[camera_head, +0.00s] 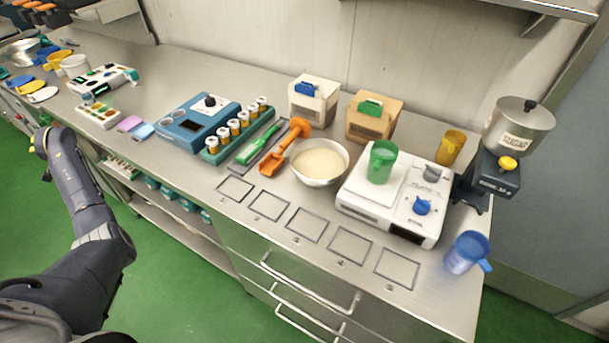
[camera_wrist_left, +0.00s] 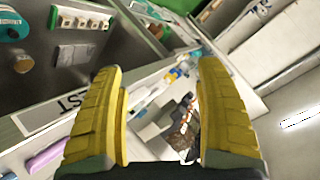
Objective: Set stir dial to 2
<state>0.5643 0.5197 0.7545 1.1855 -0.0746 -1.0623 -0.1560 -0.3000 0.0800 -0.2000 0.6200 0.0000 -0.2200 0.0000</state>
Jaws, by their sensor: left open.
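The stir dial (camera_head: 422,207) is a blue knob on the front right of a white hot-plate unit (camera_head: 370,209) at the right of the bench. The label near it seems to read STIR. Its number marks are too small to read. A grey knob (camera_head: 432,172) sits behind it on the same unit, and a green jug (camera_head: 381,162) stands on the unit's plate. My left gripper (camera_head: 42,145) is at the far left by the bench's front edge, far from the dial. In the left wrist view its yellow fingers (camera_wrist_left: 160,112) are apart with nothing between them. My right gripper is not in view.
A white bowl (camera_head: 320,162) stands left of the unit, with an orange scoop (camera_head: 285,148) beside it. A clear blue jug (camera_head: 467,252) stands at the right front corner. Square outlines along the front edge are empty.

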